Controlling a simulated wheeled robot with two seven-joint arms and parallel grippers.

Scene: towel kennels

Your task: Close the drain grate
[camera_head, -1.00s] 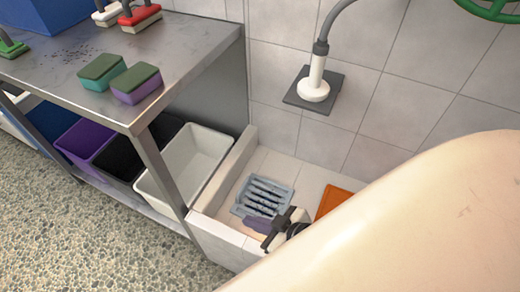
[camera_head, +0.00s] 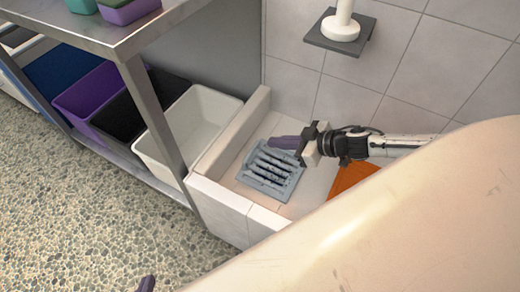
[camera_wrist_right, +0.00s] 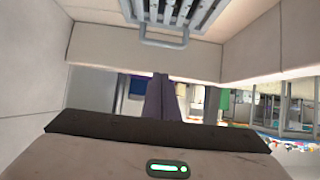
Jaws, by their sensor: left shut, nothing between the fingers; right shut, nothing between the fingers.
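The drain grate (camera_head: 268,172) is a grey-blue slatted panel low in the tiled basin. In the right wrist view the grate (camera_wrist_right: 185,12) is at the top edge, with a pale loop handle (camera_wrist_right: 164,38) on its near side. I cannot tell whether it lies flat or tilted. My right gripper (camera_head: 272,142) is shut and empty at the grate's far edge, its purple fingers pointing left; contact is unclear. Its shut fingers (camera_wrist_right: 161,80) also show in the right wrist view, apart from the handle there. Of my left gripper (camera_head: 147,284), only a dark purple tip shows at the bottom edge.
The basin's tiled curb (camera_head: 238,212) and a ledge (camera_head: 232,132) bound the grate. An orange panel (camera_head: 350,178) lies to its right. A metal table (camera_head: 130,42) stands left, above a white bin (camera_head: 190,125).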

